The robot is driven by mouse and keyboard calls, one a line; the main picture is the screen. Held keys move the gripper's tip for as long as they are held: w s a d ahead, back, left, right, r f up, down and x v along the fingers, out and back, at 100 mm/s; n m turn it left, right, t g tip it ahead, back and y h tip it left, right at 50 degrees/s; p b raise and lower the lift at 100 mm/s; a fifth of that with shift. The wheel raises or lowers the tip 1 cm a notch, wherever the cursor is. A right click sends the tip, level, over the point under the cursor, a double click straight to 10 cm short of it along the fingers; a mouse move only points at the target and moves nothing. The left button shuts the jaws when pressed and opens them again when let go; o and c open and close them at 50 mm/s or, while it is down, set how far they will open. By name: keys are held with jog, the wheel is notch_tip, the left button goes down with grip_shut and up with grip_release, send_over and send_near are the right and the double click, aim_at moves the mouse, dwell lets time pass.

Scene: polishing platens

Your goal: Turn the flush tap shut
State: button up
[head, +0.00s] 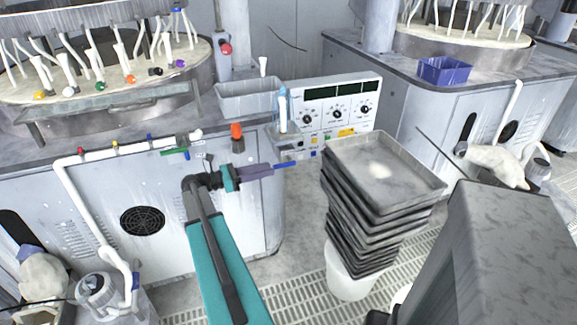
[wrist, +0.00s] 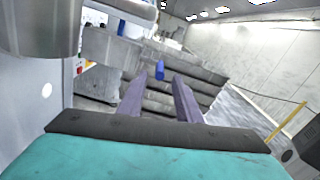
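My gripper (head: 272,168) reaches toward the front of the left machine, with purple fingers pointing right in the head view. In the wrist view the two purple fingers (wrist: 165,75) stand apart with a gap between them, and nothing is seen clamped. A small blue handle-like piece (head: 286,165) shows just past the fingertips. A blue piece (wrist: 160,70) also shows near the left fingertip in the wrist view; contact cannot be told. A green lever (head: 167,152) sits on the white pipe (head: 98,153), left of my gripper. I cannot tell which piece is the flush tap.
A stack of grey trays (head: 385,175) stands on a white bucket (head: 347,277) right of my gripper. A control panel (head: 335,107) stands behind it. An orange-topped piece (head: 237,132) rises close above my wrist. Bare floor (head: 305,205) lies between the machine and the trays.

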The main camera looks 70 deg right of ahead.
aim_at(289, 164)
jog(key=p+x, duration=0.1)
jog(key=x, duration=0.9)
